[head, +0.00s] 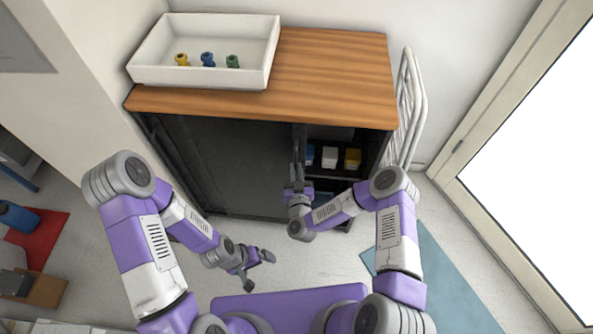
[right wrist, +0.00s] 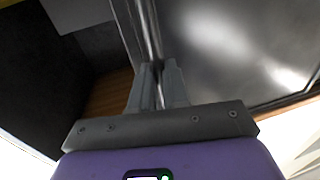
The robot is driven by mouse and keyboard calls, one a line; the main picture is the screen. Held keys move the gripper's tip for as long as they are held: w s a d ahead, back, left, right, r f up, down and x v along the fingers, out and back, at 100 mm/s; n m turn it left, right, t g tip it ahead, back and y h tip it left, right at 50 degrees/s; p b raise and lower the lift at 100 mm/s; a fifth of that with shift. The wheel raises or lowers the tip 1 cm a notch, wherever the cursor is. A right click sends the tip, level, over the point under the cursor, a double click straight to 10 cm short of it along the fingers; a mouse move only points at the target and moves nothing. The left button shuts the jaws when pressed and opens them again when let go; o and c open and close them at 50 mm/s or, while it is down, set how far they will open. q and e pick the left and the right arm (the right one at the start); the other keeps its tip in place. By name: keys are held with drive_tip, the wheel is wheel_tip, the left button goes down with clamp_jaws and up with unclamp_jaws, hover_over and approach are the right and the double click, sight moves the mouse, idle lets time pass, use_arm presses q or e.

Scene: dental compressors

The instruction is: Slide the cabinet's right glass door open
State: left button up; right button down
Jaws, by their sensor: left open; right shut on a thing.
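The cabinet (head: 325,68) has a wooden top and a dark front. Its right glass door (head: 240,160) stands slid to the left, and the right part of the cabinet is open. My right gripper (head: 296,172) is at the door's upright edge, beside the opening. In the right wrist view the fingers (right wrist: 158,88) are shut on the edge strip of the shiny glass door (right wrist: 225,45). Exactly how the strip sits between the fingertips is partly hidden. My left gripper (head: 258,270) is open and empty, low in front of the cabinet and apart from it.
Inside the opening, blue, white (head: 329,157) and yellow (head: 352,158) boxes stand on a shelf. A white tray (head: 150,75) with small coloured parts sits on top. A white rack (head: 408,105) leans at the right. A blue mat (head: 440,275) lies on the floor.

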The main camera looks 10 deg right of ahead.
drive_tip(key=c, duration=1.1)
unclamp_jaws()
drive_tip(key=s+p, duration=0.2)
drive_tip(key=s, duration=0.5)
drive_tip(key=shift+s, duration=0.3)
drive_tip(key=shift+a, duration=0.1)
drive_tip(key=s+f+n+g+y+p, duration=0.1)
drive_tip(key=s+f+g+y+p, duration=0.1)
drive_tip(key=s+f+g+y, duration=0.55)
drive_tip(key=s+d+r+m+g+h, duration=0.1)
drive_tip(key=s+g, duration=0.2)
drive_tip(key=s, duration=0.1)
drive_tip(key=s+d+r+m+g+h, duration=0.1)
drive_tip(key=s+g, duration=0.2)
drive_tip(key=s, duration=0.1)
drive_tip(key=s+d+r+m+g+h, duration=0.1)
drive_tip(key=s+d+r+g, duration=0.1)
drive_tip(key=s+g, duration=0.2)
drive_tip(key=shift+s+d+m+p, duration=0.1)
drive_tip(key=shift+s+m+p, duration=0.1)
drive_tip(key=shift+m+p, duration=0.15)
